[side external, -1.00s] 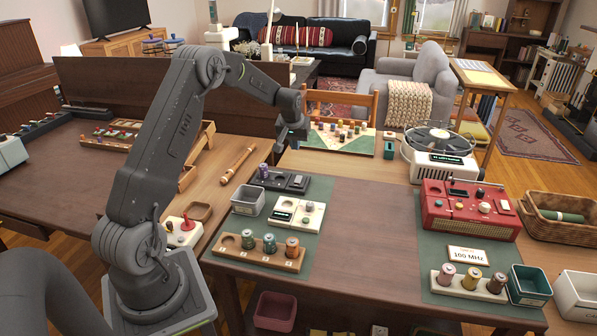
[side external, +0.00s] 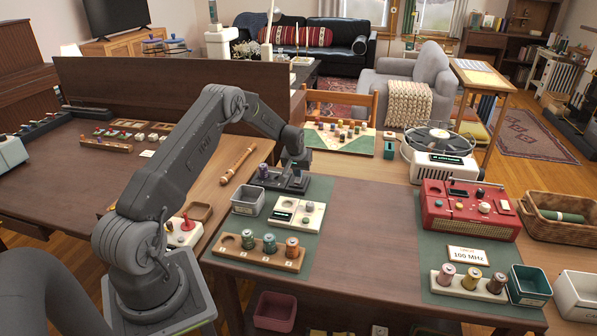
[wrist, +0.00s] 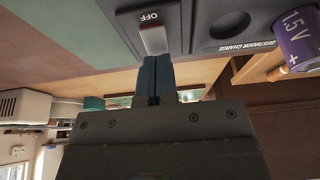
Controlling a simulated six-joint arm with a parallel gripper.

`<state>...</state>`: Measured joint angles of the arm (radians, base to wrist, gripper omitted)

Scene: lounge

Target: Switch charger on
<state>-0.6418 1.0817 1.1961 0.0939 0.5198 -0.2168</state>
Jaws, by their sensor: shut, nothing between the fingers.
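The charger (side external: 276,183) is a dark box on the green mat, left of the table's middle. A purple 1.5 V battery (side external: 263,171) stands at its left end; it also shows in the wrist view (wrist: 296,38). In the wrist view, the charger's dark top (wrist: 200,22) has a round empty recess and a pale rocker switch (wrist: 153,38) beside the label OFF. My gripper (side external: 298,178) is shut and empty, low over the charger's right part. In the wrist view its fingertips (wrist: 158,62) are right at the switch's edge; I cannot tell whether they touch it.
A grey bin (side external: 248,201), a white device (side external: 297,215) and a wooden rack of batteries (side external: 258,251) stand near the charger. A red radio (side external: 466,212) is at the right. The table's middle (side external: 370,225) is clear.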

